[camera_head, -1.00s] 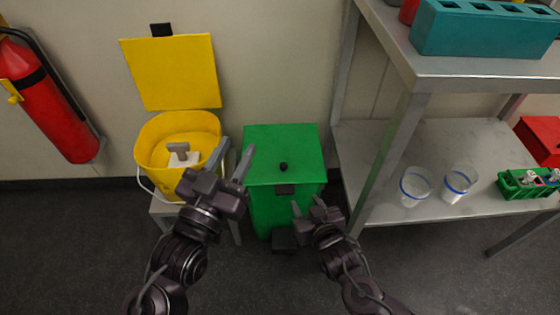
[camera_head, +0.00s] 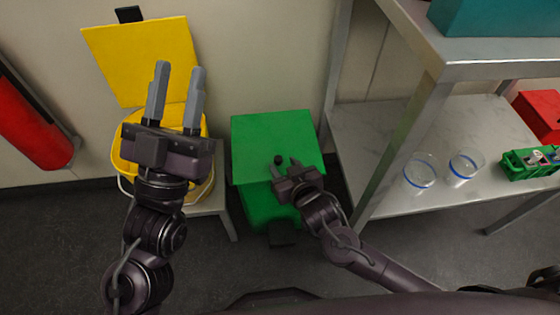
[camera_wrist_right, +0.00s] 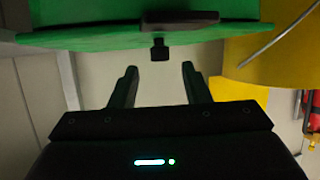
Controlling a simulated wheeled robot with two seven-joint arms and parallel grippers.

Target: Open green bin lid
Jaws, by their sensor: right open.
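The green bin (camera_head: 262,208) stands on the floor, with its green lid (camera_head: 262,132) lying over the top. A small black knob (camera_head: 278,160) sits near the lid's front edge. My right gripper (camera_head: 287,163) is at that edge, open, just below the knob in the head view. In the right wrist view the knob (camera_wrist_right: 160,48) lies in line with the gap between the open, empty fingers, just past their tips. My left gripper (camera_head: 178,68) is open and empty, raised in front of the yellow bin.
The yellow bin (camera_head: 128,160) with its yellow lid (camera_head: 145,60) raised stands on a low stand (camera_head: 208,204) left of the green bin. A metal shelf (camera_head: 385,140) with cups stands close on the right. A fire extinguisher (camera_head: 30,125) hangs at far left.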

